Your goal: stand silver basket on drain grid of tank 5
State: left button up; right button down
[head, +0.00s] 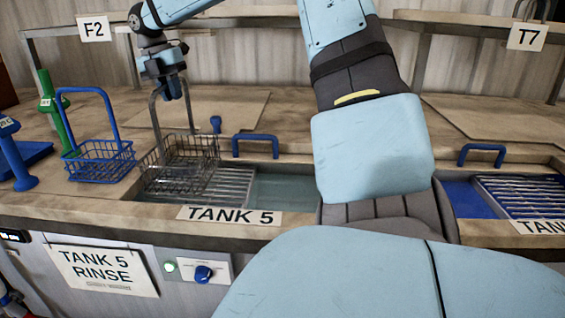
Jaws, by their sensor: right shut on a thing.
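The silver wire basket (180,158) with a tall grey handle is at tank 5, upright, over the left part of the drain grid (232,187). I cannot tell whether its bottom touches the grid bars. My right gripper (170,92) is shut on the top of the basket's handle, above the basket. Tank 5's open water (285,191) lies right of the grid, partly hidden by my right arm. The TANK 5 label (229,216) is on the front rim. My left gripper is out of view.
A blue-handled basket (98,160) stands close left of the silver one. Blue (14,155) and green (55,115) upright handles stand farther left. A blue bar handle (255,146) and a small blue knob (215,124) are behind tank 5.

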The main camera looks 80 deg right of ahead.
notch_tip(320, 180, down, 8)
jog(key=b, duration=0.4)
jog(key=shift+s+r, duration=0.15)
jog(key=shift+r, duration=0.05)
dwell(0.6)
jog(key=shift+f+b, duration=0.1)
jog(key=shift+b, duration=0.25)
jog(key=shift+d+f, duration=0.1)
jog(key=shift+f, duration=0.35)
jog(key=c, duration=1.1)
grip_release()
jog(key=shift+s, duration=0.1)
jog(key=shift+o, duration=0.2)
